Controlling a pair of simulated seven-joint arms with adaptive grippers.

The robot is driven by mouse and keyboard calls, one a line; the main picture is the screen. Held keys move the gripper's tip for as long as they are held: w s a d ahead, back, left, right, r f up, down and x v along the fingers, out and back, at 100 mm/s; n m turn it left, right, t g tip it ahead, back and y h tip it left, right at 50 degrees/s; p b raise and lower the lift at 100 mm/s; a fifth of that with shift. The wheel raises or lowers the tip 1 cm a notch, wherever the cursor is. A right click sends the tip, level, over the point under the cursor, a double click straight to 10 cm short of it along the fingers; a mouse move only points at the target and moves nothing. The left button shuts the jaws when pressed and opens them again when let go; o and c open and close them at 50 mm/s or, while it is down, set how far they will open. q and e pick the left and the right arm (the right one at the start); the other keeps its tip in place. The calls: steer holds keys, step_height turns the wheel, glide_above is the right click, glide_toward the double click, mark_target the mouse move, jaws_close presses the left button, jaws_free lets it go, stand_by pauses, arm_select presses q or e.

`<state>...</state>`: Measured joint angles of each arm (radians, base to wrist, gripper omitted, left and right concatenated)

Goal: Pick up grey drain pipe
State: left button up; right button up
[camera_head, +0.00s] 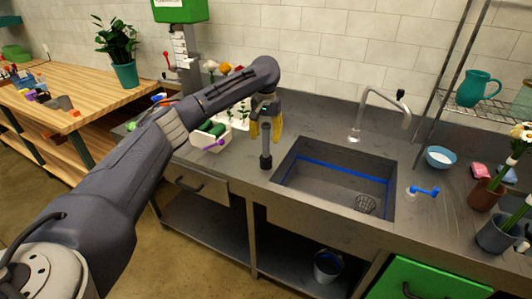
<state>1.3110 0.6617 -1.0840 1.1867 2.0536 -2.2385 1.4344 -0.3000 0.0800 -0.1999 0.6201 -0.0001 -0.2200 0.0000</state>
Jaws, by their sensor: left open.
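A dark grey upright pipe (265,148) with a wider foot stands on the counter just left of the sink; I take it to be the grey drain pipe. My left gripper (265,130) points down over it with its yellow fingers open. The fingers show on either side of the pipe's upper part, and its top is hidden by the gripper. I cannot tell whether the fingers touch it. My right gripper is out of view.
The sink (335,180) with a blue line inside lies right of the pipe, with a tap (375,97) behind. A white holder with flowers and tools (208,138) stands close on the left. A blue valve handle (425,191) and flower pots (487,194) are at right.

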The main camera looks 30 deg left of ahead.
arm_select(q)
steer(key=shift+f, duration=0.2)
jaws_close()
stand_by(0.4)
